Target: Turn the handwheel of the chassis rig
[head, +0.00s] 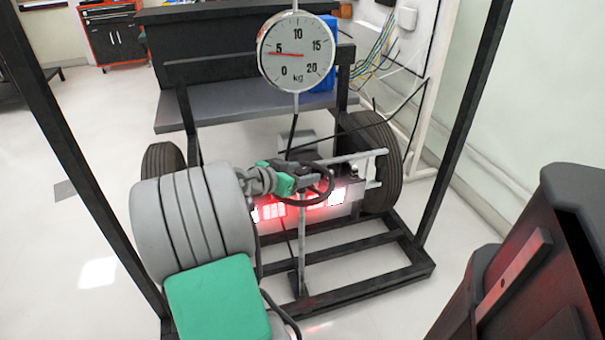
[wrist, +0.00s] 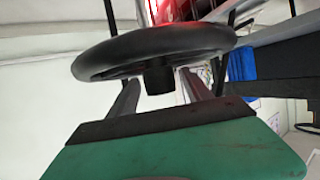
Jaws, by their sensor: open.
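The handwheel (wrist: 155,52) is a black ring with a short dark hub (wrist: 158,78), seen at a flat angle in the wrist view. In the head view, the handwheel (head: 331,187) shows as a partial black loop beside my wrist. My gripper (wrist: 160,86) is open. Its two grey fingers reach toward the wheel, one on each side of the hub, with nothing visibly clamped between them. The rim covers the finger ends, so I cannot tell whether they touch it. The chassis rig (head: 340,257) is a dark frame around the wheel.
A round dial scale (head: 296,50) hangs above the rig, its red needle near 5. Tyres (head: 375,165) stand at the rig's sides. Dark posts rise left and right. A black cabinet (head: 545,255) stands at the lower right. Pale floor is open at the left.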

